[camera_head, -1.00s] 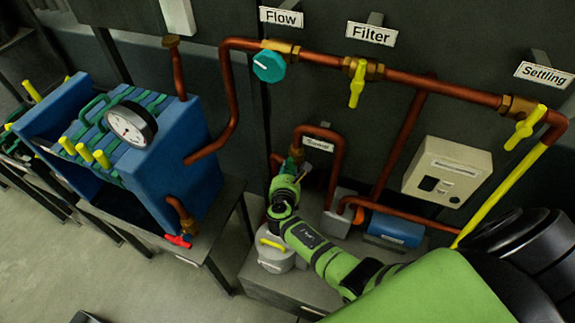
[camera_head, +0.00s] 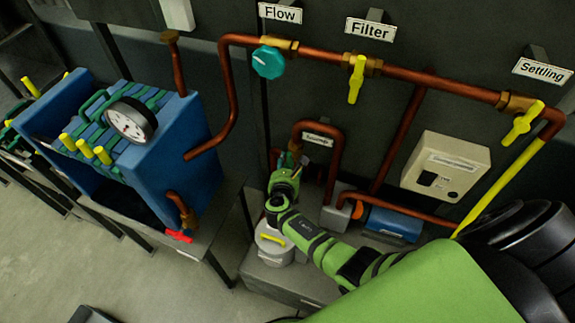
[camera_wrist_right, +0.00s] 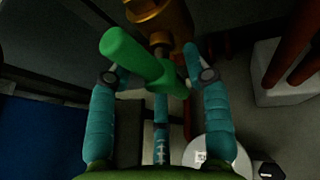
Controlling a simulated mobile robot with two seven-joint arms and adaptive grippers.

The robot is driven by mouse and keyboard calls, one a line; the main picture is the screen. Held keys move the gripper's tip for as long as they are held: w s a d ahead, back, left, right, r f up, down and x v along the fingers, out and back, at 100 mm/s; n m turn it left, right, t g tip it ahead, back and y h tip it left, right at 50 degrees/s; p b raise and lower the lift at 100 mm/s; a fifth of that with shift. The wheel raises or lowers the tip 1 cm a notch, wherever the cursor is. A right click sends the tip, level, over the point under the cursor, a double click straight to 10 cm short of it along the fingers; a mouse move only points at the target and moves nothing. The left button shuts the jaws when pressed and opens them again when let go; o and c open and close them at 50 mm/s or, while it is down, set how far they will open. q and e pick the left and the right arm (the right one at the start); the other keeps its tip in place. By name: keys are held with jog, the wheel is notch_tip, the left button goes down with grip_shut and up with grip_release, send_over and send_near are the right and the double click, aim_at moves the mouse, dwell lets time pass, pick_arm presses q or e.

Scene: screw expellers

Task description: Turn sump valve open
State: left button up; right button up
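The sump valve has a green bar handle (camera_wrist_right: 140,60) on a brass body (camera_wrist_right: 160,18) in the right wrist view. The handle lies slanted across the space between the teal fingers of my right gripper (camera_wrist_right: 158,78). The fingers stand apart, two at the sides and one below; I cannot tell whether any touches the handle. In the head view my right gripper (camera_head: 285,168) is at the pipe under the small sump label (camera_head: 318,138), and it hides most of the valve. My left gripper is not in view.
Yellow filter valve (camera_head: 356,80), yellow settling valve (camera_head: 522,124) and teal flow knob (camera_head: 268,62) sit on the copper pipe above. A lidded pot (camera_head: 274,246) stands below my right gripper. The blue filter press (camera_head: 165,150) is left; a pump (camera_head: 392,224) is right.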

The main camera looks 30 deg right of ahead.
jog(key=v, duration=1.2)
dwell(0.3)
jog(key=s+f+m+g+y+b, duration=0.1)
jog(key=s+f+m+g+y, duration=0.15)
jog(key=s+f, duration=0.45)
jog(key=s+a+f+m+g+y+b, duration=0.15)
jog(key=s+f+m, duration=0.25)
jog(key=f, duration=0.7)
jog(key=s+f+m+g+y+b, duration=0.15)
jog(key=s+f+m, duration=0.3)
jog(key=f, duration=0.45)
jog(key=s+d+f+m+g, duration=0.1)
jog(key=s+f+m, duration=0.3)
jog(key=s, duration=0.3)
jog(key=s+d+f+m+g+y+b, duration=0.1)
jog(key=s+f+m+g, duration=0.1)
jog(key=s+f+m, duration=0.2)
jog(key=s+d+f+m+g+y+b, duration=0.1)
jog(key=s+f+m, duration=0.3)
jog(key=s+m, duration=0.3)
jog(key=s, duration=0.5)
jog(key=shift+m+g, duration=0.35)
jog(key=shift+m, duration=0.05)
